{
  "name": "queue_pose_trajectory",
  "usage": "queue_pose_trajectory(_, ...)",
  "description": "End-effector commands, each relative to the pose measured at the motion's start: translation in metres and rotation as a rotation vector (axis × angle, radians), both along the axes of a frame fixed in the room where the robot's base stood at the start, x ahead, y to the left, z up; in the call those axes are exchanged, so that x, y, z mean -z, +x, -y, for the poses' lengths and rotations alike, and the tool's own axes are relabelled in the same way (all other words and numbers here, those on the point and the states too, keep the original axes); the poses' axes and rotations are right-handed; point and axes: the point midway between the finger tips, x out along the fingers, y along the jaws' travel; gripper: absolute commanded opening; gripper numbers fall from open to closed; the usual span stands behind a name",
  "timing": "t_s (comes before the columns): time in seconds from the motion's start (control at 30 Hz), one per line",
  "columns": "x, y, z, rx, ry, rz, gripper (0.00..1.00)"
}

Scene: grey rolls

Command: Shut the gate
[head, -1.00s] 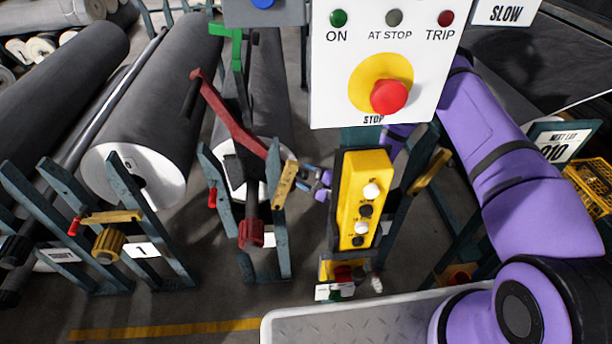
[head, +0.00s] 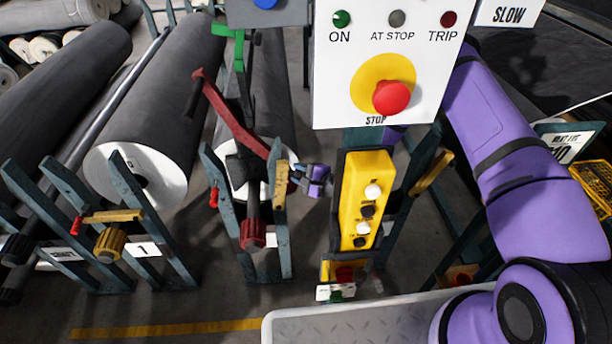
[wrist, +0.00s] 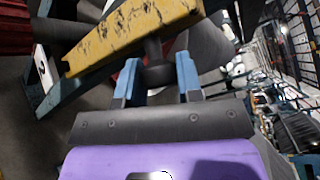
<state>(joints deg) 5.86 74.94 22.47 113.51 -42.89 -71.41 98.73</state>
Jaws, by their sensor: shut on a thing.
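The gate is a worn yellow bar (head: 281,186) on the right upright of the middle roll stand (head: 212,180). It points up along that upright and does not lie across the stand. It also crosses the top of the wrist view (wrist: 135,38). My gripper (head: 304,178) is just right of the bar, beside the yellow button box. In the wrist view its blue fingers (wrist: 158,78) are shut on a dark knob (wrist: 158,50) at the bar. The exact contact is partly hidden in the head view.
The yellow button box (head: 363,200) and white stop panel (head: 388,70) stand close right of my gripper. A red lever (head: 230,120) slants over the middle stand. The left stand's yellow bar (head: 112,216) lies across it. A grey roll (head: 165,110) lies behind.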

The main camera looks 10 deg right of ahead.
Motion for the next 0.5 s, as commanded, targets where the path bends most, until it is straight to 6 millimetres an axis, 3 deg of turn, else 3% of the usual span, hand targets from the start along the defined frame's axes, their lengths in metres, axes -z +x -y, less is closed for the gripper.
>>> queue_pose_trajectory(0.17, -0.0076, 0.0011, -0.012, 0.001, -0.08, 0.003, 0.0)
queue_pose_trajectory(0.47, -0.0084, 0.0014, -0.0132, 0.001, -0.089, 0.005, 0.0)
queue_pose_trajectory(0.5, -0.0084, 0.0014, -0.0132, 0.001, -0.089, 0.005, 0.35)
